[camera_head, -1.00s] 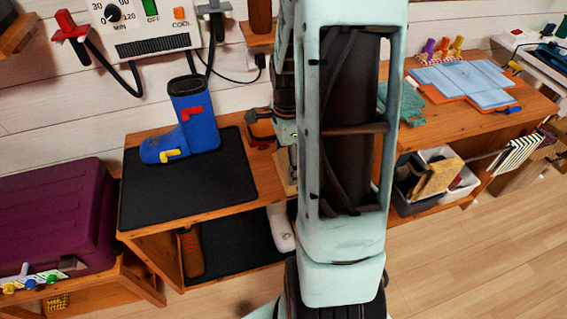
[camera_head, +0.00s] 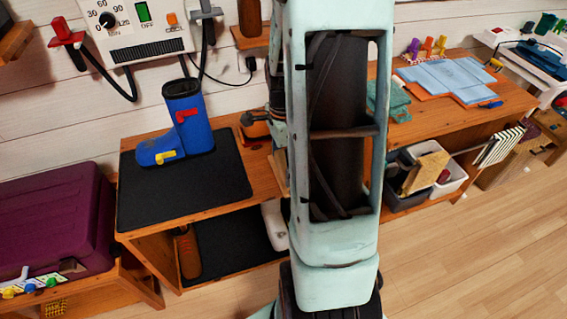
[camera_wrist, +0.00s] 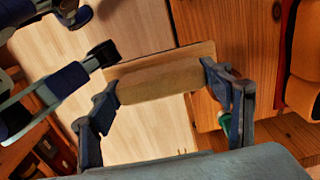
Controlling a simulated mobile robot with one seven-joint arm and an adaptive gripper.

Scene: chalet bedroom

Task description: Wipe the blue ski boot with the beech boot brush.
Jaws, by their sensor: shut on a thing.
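The blue ski boot (camera_head: 186,128), with red and yellow buckles, stands upright on a black mat (camera_head: 190,190) on the wooden bench in the head view. In the wrist view my gripper (camera_wrist: 160,86) is shut on the beech boot brush (camera_wrist: 158,82), a pale wooden block held between the two fingers. In the head view my arm hides most of the gripper; a sliver of pale wood shows at the arm's left edge, right of the boot and apart from it. The boot is not identifiable in the wrist view.
An orange and dark object (camera_head: 255,126) sits on the bench between boot and arm. A heater box (camera_head: 137,30) with hoses hangs above the boot. A purple case (camera_head: 50,225) stands at left. Grey bins (camera_head: 410,200) are on the right shelf. The mat's front is clear.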

